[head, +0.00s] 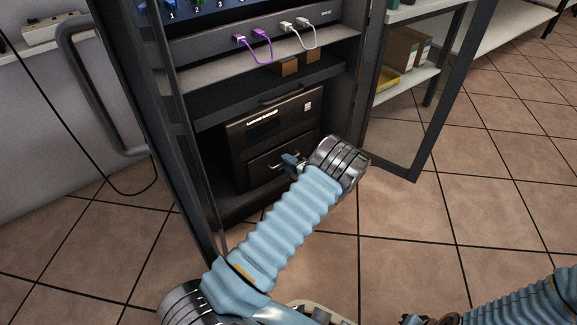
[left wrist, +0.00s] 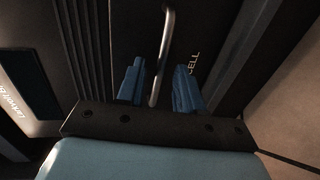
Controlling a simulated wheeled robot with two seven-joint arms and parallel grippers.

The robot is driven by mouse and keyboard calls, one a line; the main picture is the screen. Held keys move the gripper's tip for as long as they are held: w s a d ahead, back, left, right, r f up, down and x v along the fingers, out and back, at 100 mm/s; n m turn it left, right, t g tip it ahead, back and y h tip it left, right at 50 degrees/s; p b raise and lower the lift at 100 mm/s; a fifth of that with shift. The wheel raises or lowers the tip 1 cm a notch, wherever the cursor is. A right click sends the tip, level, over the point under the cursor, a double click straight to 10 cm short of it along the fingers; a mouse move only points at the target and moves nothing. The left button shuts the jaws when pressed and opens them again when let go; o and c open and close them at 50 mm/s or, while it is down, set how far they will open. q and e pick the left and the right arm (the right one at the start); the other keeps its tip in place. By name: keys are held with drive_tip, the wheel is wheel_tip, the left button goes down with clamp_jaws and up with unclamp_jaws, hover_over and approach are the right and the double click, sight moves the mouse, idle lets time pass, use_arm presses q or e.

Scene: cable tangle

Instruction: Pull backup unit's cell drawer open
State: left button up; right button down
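The backup unit (head: 234,136) is a dark box on a low shelf inside the rack, with a small display and white label on its upper front. Its cell drawer (head: 262,166) is the lower front panel and looks shut. In the left wrist view the drawer front (left wrist: 205,38), marked "CELL", carries a metal bar handle (left wrist: 165,45). My left gripper (head: 291,162) is at the drawer front. In the left wrist view its blue fingers (left wrist: 159,88) are open, one on each side of the handle, with gaps visible. My right gripper does not show clearly.
The rack's open glass door (head: 424,135) stands to the right of the unit. A shelf (head: 270,88) sits above it, and purple and white cables (head: 262,50) are plugged in higher up. Tiled floor (head: 400,240) is free in front.

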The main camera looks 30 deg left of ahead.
use_arm(q)
drive_tip(key=shift+w+a, duration=0.1)
drive_tip(key=shift+a, duration=0.15)
clamp_jaws()
idle(1.4)
